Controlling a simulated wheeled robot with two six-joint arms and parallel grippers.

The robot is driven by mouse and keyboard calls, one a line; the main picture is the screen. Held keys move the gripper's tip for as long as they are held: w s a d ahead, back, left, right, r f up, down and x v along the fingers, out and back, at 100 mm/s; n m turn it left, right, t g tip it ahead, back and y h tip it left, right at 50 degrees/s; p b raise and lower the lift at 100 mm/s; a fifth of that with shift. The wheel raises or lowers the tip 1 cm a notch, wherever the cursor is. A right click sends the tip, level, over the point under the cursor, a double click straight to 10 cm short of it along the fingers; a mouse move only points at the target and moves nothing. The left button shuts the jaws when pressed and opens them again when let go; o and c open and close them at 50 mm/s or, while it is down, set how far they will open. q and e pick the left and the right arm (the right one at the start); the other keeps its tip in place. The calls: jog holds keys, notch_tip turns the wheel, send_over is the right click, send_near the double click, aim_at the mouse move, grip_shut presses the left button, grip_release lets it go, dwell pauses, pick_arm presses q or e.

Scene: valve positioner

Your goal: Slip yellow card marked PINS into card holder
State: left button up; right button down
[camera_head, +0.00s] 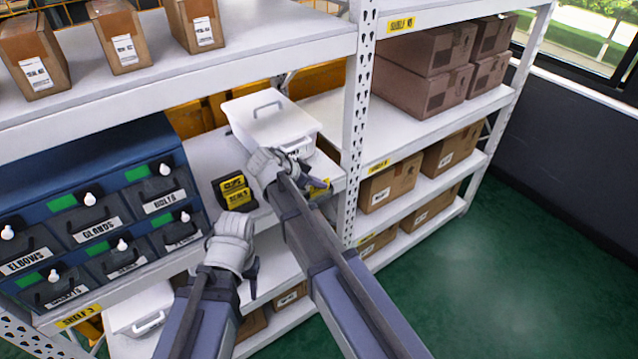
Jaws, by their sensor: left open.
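A black rack (218,188) holding yellow cards (235,190) with black lettering stands on the middle shelf. The lettering is too small to tell which card is marked PINS. My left gripper (236,236) is open, just in front of and below the rack; its fingertips are mostly hidden. My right gripper (278,165) is right of the rack, in front of a white lidded box (268,120). A yellow piece (319,187) shows beside my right gripper; I cannot tell if it is held or is a shelf label. I cannot make out the card holder for certain.
Blue drawers (95,215) with white labels such as GLANDS and BOLTS stand to the left. Cardboard boxes (390,185) fill the right bay behind a perforated upright (357,110). Another white box (140,310) sits below. Green floor (510,270) is clear at right.

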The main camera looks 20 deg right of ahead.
jog(key=shift+f+b, duration=0.4)
jog(key=shift+f, duration=0.1)
jog(key=c, duration=1)
grip_release()
jog(key=shift+r, duration=0.15)
jog(key=shift+w+a+r, duration=0.1)
jog(key=shift+a+r+p, duration=0.15)
jog(key=shift+r+p, duration=0.05)
jog(key=shift+p, duration=0.25)
jog(key=p+v, duration=0.4)
jog(key=v, duration=0.3)
jog(key=shift+s+p, duration=0.3)
jog(key=shift+p, duration=0.05)
jog(key=shift+f, duration=0.15)
